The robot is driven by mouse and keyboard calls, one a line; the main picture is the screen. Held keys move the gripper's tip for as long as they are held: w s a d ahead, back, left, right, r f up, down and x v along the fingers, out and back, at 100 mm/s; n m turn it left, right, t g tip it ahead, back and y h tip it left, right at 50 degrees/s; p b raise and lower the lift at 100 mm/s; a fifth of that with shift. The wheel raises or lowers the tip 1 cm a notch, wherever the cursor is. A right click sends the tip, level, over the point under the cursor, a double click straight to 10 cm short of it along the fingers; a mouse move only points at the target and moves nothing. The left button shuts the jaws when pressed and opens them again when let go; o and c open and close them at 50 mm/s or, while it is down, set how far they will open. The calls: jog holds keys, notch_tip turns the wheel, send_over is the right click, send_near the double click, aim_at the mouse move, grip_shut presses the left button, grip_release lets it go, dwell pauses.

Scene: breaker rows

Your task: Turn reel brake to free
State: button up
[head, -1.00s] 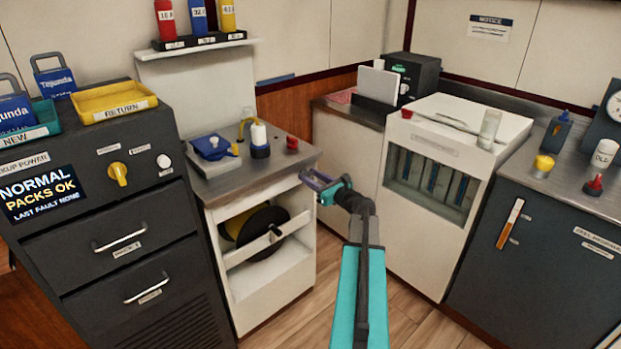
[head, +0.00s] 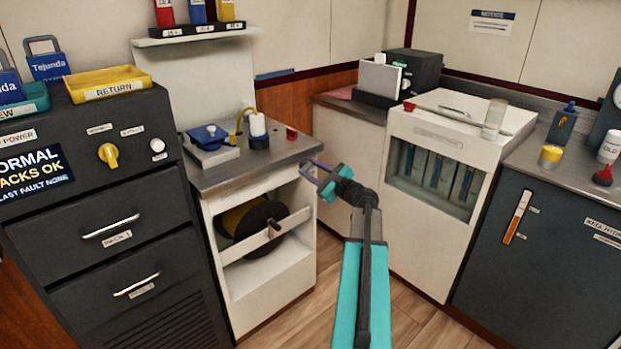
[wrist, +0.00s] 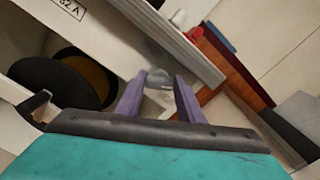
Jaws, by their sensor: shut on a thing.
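The cable reel (head: 286,214) is a dark-rimmed drum with yellow inside, in the open front of a white cabinet. A pale bar with a small handle (head: 274,229) crosses in front of it. The reel also shows at left in the wrist view (wrist: 45,80). My gripper (head: 306,170), with purple fingers, is at the cabinet's upper right front corner, below the steel top. In the wrist view my gripper (wrist: 159,88) is shut on a small grey knob (wrist: 157,77) between its fingertips. No brake label is readable, and the knob's setting cannot be told.
A blue-topped box (head: 208,138), a white bottle (head: 258,128) and a red knob (head: 291,133) stand on the steel top. A dark drawer cabinet (head: 110,190) stands left, and a white cabinet (head: 440,150) right. Wood floor (head: 290,322) shows between them.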

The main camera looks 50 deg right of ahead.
jog(key=n+b, duration=0.1)
jog(key=b, duration=0.1)
jog(key=n+b, duration=0.1)
jog(key=n, duration=0.1)
jog(key=shift+f+b, duration=0.3)
jog(key=shift+b, duration=0.1)
jog(key=n+b, duration=0.4)
jog(key=shift+f+n+b, duration=0.1)
jog(key=shift+n+b, duration=0.2)
jog(key=shift+b, duration=0.1)
jog(key=shift+a+n+b, duration=0.1)
jog(key=shift+n+b, duration=1.1)
jog(key=shift+b, duration=0.05)
jog(key=shift+n+b, duration=0.9)
jog(key=shift+r, duration=0.2)
jog(key=o, duration=1.1)
jog(key=shift+c, duration=0.2)
jog(key=shift+s, duration=0.1)
